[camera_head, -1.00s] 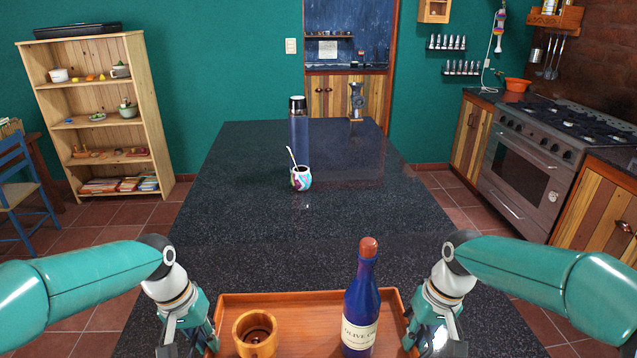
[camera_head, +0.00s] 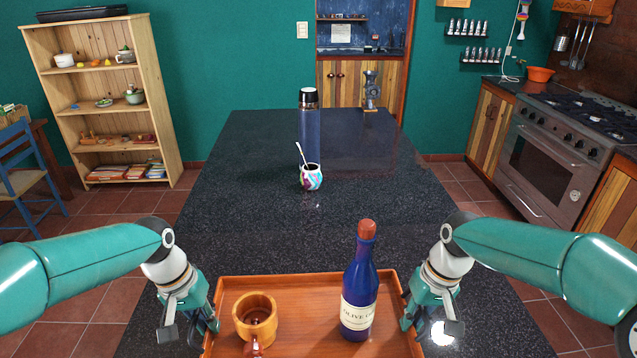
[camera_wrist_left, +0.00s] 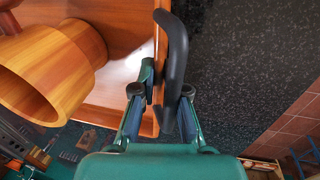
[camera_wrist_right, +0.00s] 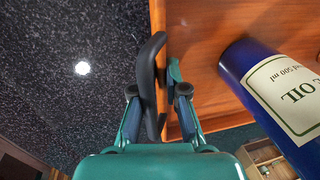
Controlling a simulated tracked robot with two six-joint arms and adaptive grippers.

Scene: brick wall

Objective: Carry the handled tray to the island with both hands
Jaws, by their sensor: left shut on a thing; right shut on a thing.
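The wooden tray (camera_head: 300,286) lies across the near part of the dark speckled island (camera_head: 300,231) in the head view. I cannot tell whether it touches the top. My left gripper (camera_head: 207,325) is shut on the tray's black left handle (camera_wrist_left: 177,62). My right gripper (camera_head: 409,318) is shut on the black right handle (camera_wrist_right: 149,75). A wooden cup (camera_head: 254,332) stands on the tray's left half. A blue olive oil bottle (camera_head: 358,300) stands upright on its right half. The tray's front edge is outside the head view.
A colourful mate gourd (camera_head: 311,179) with a straw and a dark blue flask (camera_head: 309,128) stand farther up the island. A grinder (camera_head: 371,90) stands at its far end. The island's middle is clear. A stove (camera_head: 560,160) is at right, a wooden shelf (camera_head: 110,90) at left.

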